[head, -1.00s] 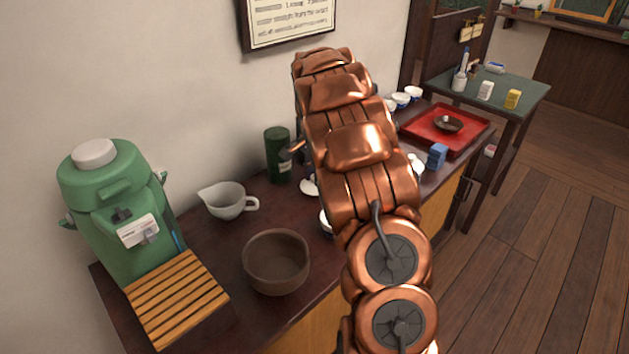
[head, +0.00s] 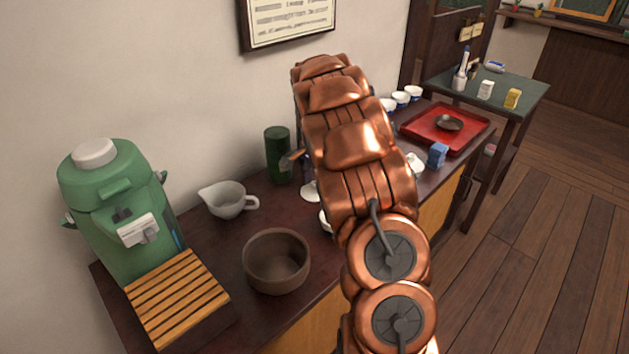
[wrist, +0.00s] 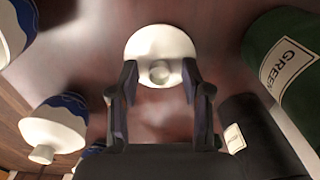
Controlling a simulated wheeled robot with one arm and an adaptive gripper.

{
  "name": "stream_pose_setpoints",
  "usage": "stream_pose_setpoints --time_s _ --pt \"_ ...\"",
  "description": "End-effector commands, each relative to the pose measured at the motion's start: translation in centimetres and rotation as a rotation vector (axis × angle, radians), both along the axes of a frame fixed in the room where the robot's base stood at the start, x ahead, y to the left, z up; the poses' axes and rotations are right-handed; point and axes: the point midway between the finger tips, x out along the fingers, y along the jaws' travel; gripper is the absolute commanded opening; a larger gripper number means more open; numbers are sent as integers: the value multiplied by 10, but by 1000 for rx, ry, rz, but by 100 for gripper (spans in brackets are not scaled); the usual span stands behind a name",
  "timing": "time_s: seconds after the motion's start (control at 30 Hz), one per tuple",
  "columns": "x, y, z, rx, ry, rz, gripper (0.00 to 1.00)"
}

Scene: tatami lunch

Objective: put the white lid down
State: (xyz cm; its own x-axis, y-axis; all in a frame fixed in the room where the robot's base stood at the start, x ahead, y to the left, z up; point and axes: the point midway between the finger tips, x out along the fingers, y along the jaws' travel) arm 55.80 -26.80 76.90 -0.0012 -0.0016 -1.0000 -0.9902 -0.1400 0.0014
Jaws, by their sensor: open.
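The white lid (wrist: 150,42) is round with a small knob. In the wrist view it is at the top centre and appears to lie on the dark counter, knob facing me. My gripper (wrist: 160,75) is open, one finger on each side of the knob, with gaps visible. In the head view only part of the lid (head: 309,193) shows, at the left of my arm; the rest is hidden behind it. My arm also hides most of the gripper there.
The green tin (wrist: 288,62) stands close on the right, and a blue-and-white lidded vessel (wrist: 52,128) on the left. In the head view, a pale pitcher (head: 225,200), brown bowl (head: 277,262) and green dispenser (head: 115,200) stand left. The red tray (head: 470,135) is right.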

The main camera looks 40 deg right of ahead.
Motion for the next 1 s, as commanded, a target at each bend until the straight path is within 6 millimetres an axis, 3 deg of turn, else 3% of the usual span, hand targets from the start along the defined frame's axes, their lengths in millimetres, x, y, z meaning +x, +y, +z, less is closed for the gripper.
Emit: stream_pose_setpoints --time_s 0.27,0.7,1.0 --pt "1 0 13 -2 -2 1 48" --pt "1 0 94 -1 -4 1 48" --pt "0 1 121 0 -1 1 48"
